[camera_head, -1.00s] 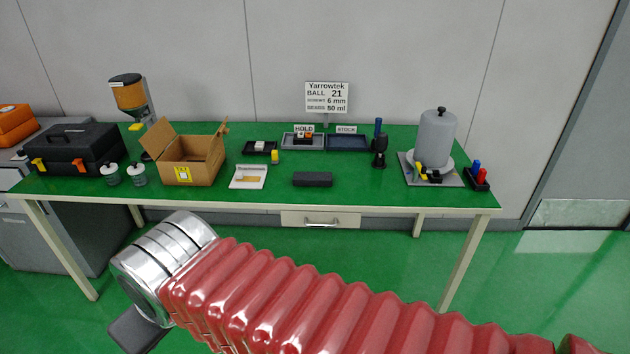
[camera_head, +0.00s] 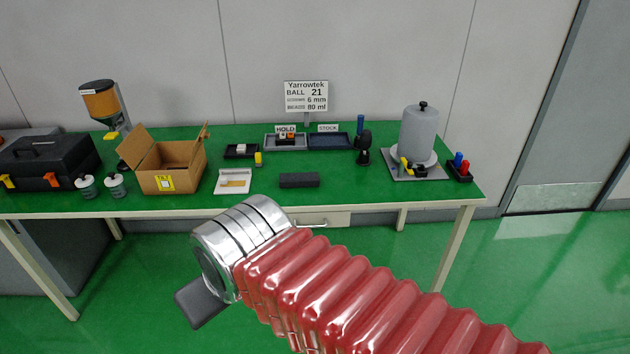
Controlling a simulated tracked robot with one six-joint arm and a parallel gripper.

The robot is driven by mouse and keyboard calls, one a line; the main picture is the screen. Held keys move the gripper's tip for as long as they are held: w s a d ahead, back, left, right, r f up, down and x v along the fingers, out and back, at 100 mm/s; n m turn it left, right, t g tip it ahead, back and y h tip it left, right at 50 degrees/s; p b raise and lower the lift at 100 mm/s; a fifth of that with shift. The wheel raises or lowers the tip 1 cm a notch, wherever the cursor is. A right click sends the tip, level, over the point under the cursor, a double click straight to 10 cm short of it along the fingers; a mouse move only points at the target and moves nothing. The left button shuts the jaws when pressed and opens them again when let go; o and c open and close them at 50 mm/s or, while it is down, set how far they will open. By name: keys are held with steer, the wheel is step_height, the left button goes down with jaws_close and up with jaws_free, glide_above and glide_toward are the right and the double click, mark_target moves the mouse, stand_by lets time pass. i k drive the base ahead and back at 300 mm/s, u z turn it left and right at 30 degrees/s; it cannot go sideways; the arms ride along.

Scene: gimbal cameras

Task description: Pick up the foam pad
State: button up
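A dark grey flat block (camera_head: 299,180), which looks like the foam pad, lies on the green bench top near its front edge, right of the white card. Nothing rests on it. My arm, in a red ribbed sleeve with a silver end, reaches in from the lower right. A dark grey part of my gripper (camera_head: 203,303) shows below the silver end, in front of the bench and apart from the block. Its fingers cannot be made out.
An open cardboard box (camera_head: 165,158), a black toolbox (camera_head: 47,160) and two small bottles stand left. A white card (camera_head: 233,181) lies beside the block. A grey cylinder (camera_head: 420,131) stands right. Green bench surface (camera_head: 360,185) is clear right of the block.

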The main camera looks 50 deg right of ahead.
mark_target(294, 180)
steer(key=z, duration=0.05)
steer(key=i, duration=0.95)
